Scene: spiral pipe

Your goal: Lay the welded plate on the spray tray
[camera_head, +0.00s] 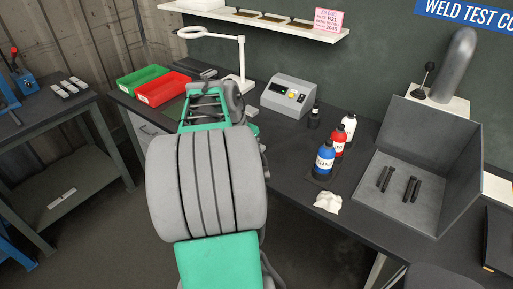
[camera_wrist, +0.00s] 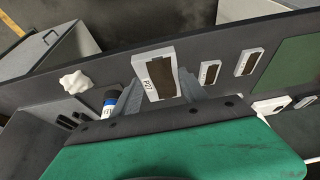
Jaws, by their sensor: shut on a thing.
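In the head view my own arm hides the gripper and plate. The spray tray (camera_head: 397,169) is a grey walled box at the right of the bench in the head view. Two pairs of black bars lie on its floor. Part of it, with black bars, shows at the lower left in the wrist view (camera_wrist: 58,128). The plate is apart from the tray.
Blue (camera_head: 325,158), red (camera_head: 338,140) and white (camera_head: 349,126) bottles and a crumpled cloth (camera_head: 328,203) stand left of the tray. A grey control box (camera_head: 290,95) is farther left. Two smaller plates (camera_wrist: 209,73) (camera_wrist: 249,62) lie on the bench. Green and red bins (camera_head: 163,90) sit at the left.

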